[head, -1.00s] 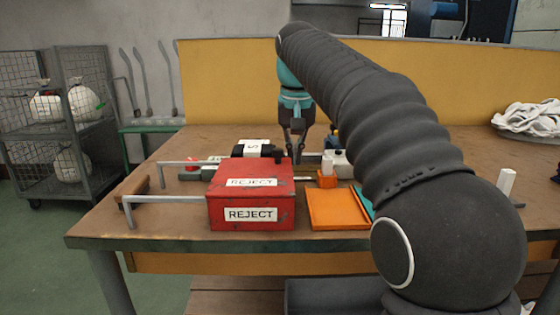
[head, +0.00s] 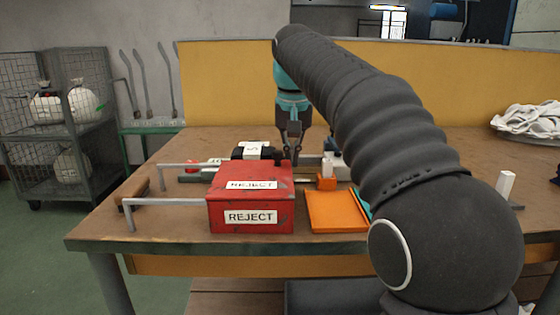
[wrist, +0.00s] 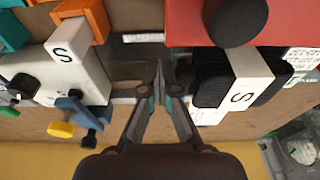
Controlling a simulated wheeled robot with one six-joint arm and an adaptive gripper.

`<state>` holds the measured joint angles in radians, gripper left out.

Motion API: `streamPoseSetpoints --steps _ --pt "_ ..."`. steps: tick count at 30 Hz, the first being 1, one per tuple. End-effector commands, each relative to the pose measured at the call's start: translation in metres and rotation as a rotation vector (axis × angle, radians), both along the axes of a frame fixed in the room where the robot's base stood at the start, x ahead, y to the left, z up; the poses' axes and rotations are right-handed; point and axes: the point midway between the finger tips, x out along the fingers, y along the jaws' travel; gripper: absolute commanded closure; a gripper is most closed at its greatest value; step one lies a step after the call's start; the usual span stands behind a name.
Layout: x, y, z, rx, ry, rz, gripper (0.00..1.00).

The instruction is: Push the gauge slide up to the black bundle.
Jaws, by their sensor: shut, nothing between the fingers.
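The black bundle (head: 246,151) with a white band marked S lies behind the red box in the head view. It also shows right of my fingers in the wrist view (wrist: 210,88). My gripper (head: 291,160) points down just right of the bundle. In the wrist view my gripper (wrist: 161,72) is shut and empty, with a small gap between it and the bundle's near side. A pale rail and dark plate pass under the fingertips. I cannot tell the gauge slide apart for certain; the fingers hide part of that area.
A red REJECT box (head: 250,205) stands in front of the gripper. An orange tray (head: 335,212) lies to its right.

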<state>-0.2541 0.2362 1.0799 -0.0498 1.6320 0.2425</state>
Motion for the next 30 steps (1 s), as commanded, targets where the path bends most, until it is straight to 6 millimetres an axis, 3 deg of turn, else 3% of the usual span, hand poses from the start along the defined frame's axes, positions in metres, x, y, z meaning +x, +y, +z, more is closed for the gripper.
streamPoseSetpoints --steps 30 --pt "-0.0006 0.0071 0.0008 0.004 -0.001 0.006 1.0"
